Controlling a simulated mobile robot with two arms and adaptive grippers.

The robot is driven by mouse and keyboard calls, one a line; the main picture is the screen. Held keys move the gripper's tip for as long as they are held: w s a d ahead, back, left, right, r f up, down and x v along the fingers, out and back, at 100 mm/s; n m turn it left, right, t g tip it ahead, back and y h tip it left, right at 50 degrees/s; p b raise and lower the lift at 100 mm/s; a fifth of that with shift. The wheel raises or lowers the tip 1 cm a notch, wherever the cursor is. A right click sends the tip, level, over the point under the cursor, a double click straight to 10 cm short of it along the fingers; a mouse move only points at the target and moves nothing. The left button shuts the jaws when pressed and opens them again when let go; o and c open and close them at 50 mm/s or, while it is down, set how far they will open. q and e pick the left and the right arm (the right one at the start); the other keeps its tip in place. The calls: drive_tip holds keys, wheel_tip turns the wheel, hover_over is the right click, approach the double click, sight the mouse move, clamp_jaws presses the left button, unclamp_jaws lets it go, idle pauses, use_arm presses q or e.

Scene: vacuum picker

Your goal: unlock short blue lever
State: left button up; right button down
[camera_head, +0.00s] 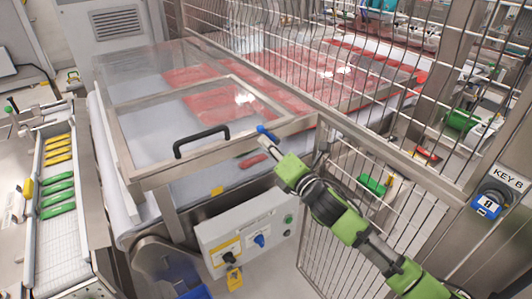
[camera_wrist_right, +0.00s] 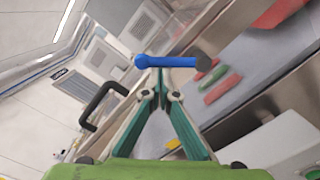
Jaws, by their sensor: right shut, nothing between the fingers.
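The short blue lever (camera_head: 266,132) sits on the front frame of the clear-lidded cover, right of the black handle (camera_head: 202,139). In the right wrist view the lever (camera_wrist_right: 172,62) is a blue bar lying nearly level, with a dark grey end at its right. My right gripper (camera_head: 279,153) comes up from the lower right and has its tips close to the lever. In the wrist view its fingers (camera_wrist_right: 158,80) are shut and empty, meeting just below the bar; I cannot tell whether they touch it. My left gripper is not in view.
A metal mesh fence (camera_head: 345,220) stands close beside my right arm. A control box (camera_head: 245,225) with a blue knob (camera_head: 260,240) and a yellow padlock (camera_head: 234,278) is below the cover. A KEY B lock (camera_head: 487,205) is at the far right. A conveyor (camera_head: 62,240) holds yellow and green pieces at left.

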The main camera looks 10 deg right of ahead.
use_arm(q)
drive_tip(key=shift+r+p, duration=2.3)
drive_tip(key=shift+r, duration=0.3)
use_arm(e)
drive_tip(key=shift+w+d+r+m, duration=0.2)
drive_tip(key=shift+d+r+m, duration=0.25)
drive_tip(key=shift+m, duration=0.9)
drive_tip(key=shift+w+d+r+m, duration=0.15)
drive_tip(key=shift+d+r+m, duration=0.35)
drive_tip(key=shift+m, duration=0.8)
drive_tip(key=shift+w+d+r+m, duration=0.25)
drive_tip(key=shift+d+m, duration=0.35)
drive_tip(key=shift+m, duration=0.75)
